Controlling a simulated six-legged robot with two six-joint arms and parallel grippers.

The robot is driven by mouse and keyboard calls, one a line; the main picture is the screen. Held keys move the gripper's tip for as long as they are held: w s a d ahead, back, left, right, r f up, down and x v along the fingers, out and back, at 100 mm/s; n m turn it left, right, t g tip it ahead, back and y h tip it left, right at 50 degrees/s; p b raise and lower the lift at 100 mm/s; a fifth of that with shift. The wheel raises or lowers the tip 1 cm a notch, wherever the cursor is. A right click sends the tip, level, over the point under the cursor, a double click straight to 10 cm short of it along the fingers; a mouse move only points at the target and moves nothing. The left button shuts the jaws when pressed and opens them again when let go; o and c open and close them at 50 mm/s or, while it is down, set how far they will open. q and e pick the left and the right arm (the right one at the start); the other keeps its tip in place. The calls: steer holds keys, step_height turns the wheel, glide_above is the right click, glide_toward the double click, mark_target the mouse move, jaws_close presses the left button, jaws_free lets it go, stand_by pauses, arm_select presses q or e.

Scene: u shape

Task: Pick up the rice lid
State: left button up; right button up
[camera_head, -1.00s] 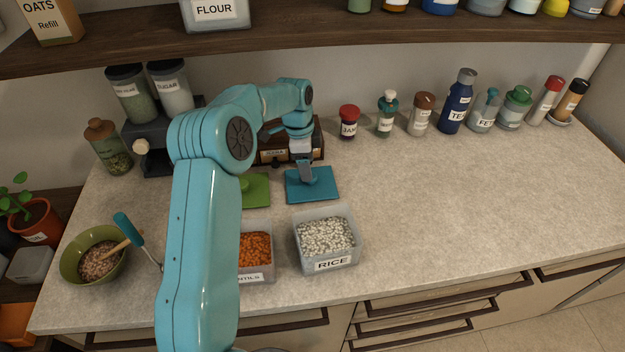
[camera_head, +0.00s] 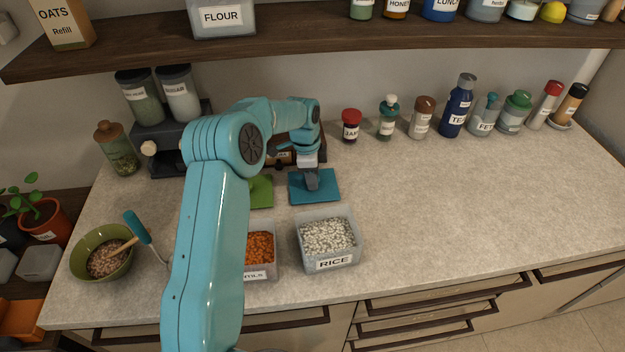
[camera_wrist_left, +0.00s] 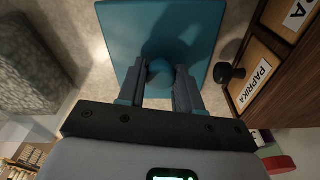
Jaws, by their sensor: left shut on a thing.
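The rice lid (camera_head: 327,184) is a flat blue square behind the rice container (camera_head: 328,236), which is open and full of white grains. In the wrist view the lid (camera_wrist_left: 125,20) has a round knob between my fingers. My left gripper (camera_head: 312,186) points down over the lid and is shut on its knob; it fills the lower part of the wrist view (camera_wrist_left: 160,85). I cannot tell whether the lid is clear of the counter. My right gripper is not in view.
The lentils container (camera_head: 259,252) and a green lid (camera_head: 262,190) are left of the rice, partly behind my arm. A drawer box labelled paprika (camera_wrist_left: 262,75) stands close to the lid. The counter (camera_head: 460,200) is clear on the right.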

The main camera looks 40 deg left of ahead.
arm_select(q)
steer(key=shift+w+r, duration=0.1)
steer(key=shift+r, duration=0.6)
steer(key=r, duration=0.2)
steer(key=r+b, duration=0.1)
steer(key=r, duration=0.2)
steer(key=shift+s+r+b, duration=0.2)
steer(key=shift+r+b, duration=0.1)
steer(key=s+a+b, duration=0.1)
steer(key=s+a, duration=0.2)
steer(key=s, duration=0.1)
steer(key=s+a+b, duration=0.1)
steer(key=s+a, duration=0.3)
steer(key=s+a+b, duration=0.2)
steer(key=s+a, duration=0.1)
steer(key=s, duration=0.1)
steer(key=shift+s+a+f, duration=0.15)
steer(key=shift+s+a, duration=0.1)
steer(key=shift+s, duration=0.1)
steer(key=shift+s+a, duration=0.25)
steer(key=shift+s, duration=0.2)
